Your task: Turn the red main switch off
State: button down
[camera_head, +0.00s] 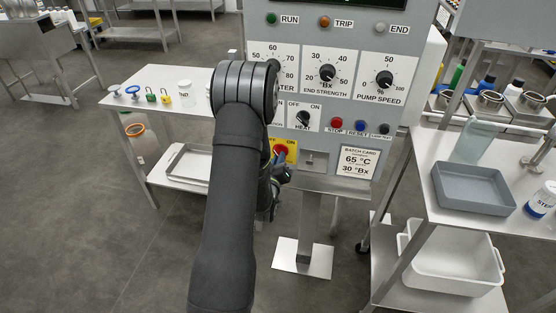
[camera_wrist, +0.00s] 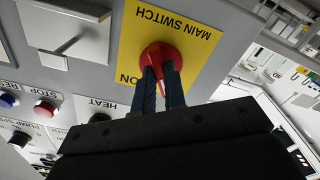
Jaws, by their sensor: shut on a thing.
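The red main switch (camera_wrist: 160,62) sits on a yellow plate (camera_wrist: 196,38) marked MAIN SWITCH and ON in the wrist view, where the panel appears tilted and upside down. My gripper (camera_wrist: 163,78) has its two dark fingers shut on the switch handle. The fingers hide part of the handle, so its exact angle is hard to tell. In the head view the switch (camera_head: 281,152) shows as a small red patch on the yellow plate (camera_head: 291,147), low on the grey panel. My arm covers the plate's left part, and my gripper is mostly hidden behind the arm.
The panel carries a HEAT knob (camera_head: 303,118), a red STOP button (camera_head: 337,123) and a blue RESET button (camera_head: 361,126) near the switch. A bracket (camera_head: 314,160) juts out right of it.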

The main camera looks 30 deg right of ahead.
jog(key=shift+n, duration=1.1)
jog(key=c, duration=1.5)
grip_release()
jog(key=shift+s, duration=0.1)
jog(key=v, duration=1.7)
jog(key=shift+s+a+r, duration=0.1)
jog(key=shift+a+r, duration=0.05)
